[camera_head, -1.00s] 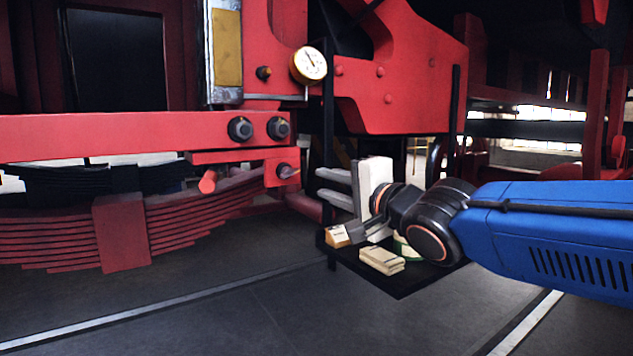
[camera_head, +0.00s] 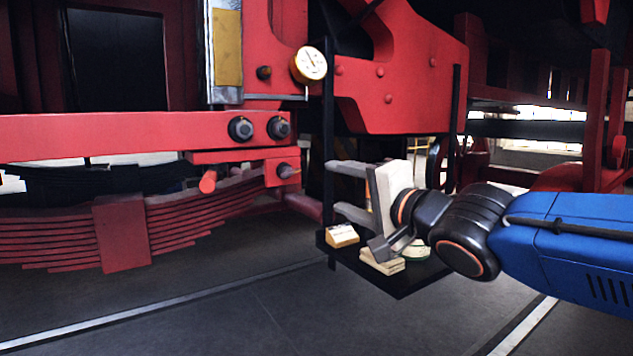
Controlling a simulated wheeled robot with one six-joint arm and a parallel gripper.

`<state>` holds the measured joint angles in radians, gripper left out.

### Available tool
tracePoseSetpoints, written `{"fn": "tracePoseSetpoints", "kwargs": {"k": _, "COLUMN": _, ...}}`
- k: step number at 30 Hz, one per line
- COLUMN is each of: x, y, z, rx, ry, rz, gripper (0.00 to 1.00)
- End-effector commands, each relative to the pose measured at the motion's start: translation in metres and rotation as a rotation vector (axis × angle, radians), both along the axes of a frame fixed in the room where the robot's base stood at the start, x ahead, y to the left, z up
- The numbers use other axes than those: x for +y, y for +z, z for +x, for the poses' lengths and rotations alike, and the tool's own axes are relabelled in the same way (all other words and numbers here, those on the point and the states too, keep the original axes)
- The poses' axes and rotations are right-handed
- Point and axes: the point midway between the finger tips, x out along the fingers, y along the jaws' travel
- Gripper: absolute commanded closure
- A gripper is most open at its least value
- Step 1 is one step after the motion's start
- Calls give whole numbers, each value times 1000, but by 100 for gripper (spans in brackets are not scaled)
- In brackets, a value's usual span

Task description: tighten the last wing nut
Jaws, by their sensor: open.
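Two dark round nuts or fittings, a left one (camera_head: 240,129) and a right one (camera_head: 279,128), sit on studs along the red beam (camera_head: 110,135). A smaller stud with a dark end (camera_head: 286,171) sticks out of the red bracket below them. The wings of a wing nut are too small to make out on any of these. My gripper (camera_head: 333,187) is open and empty, its two grey fingers one above the other and pointing left. It is to the right of the small stud, clear of it.
A dial gauge (camera_head: 310,65) is above. A black upright post (camera_head: 329,120) stands beside my fingers. A leaf spring (camera_head: 190,220) is at left.

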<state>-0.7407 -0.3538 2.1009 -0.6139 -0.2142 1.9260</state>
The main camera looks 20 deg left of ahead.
Motion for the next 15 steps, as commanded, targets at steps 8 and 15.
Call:
{"fn": "tracePoseSetpoints", "kwargs": {"k": 8, "x": 2, "y": 0, "z": -2, "rx": -339, "ry": 0, "rz": -290, "gripper": 42}}
{"fn": "tracePoseSetpoints", "kwargs": {"k": 15, "x": 3, "y": 0, "z": -5, "rx": -652, "ry": 1, "rz": -556, "gripper": 42}}
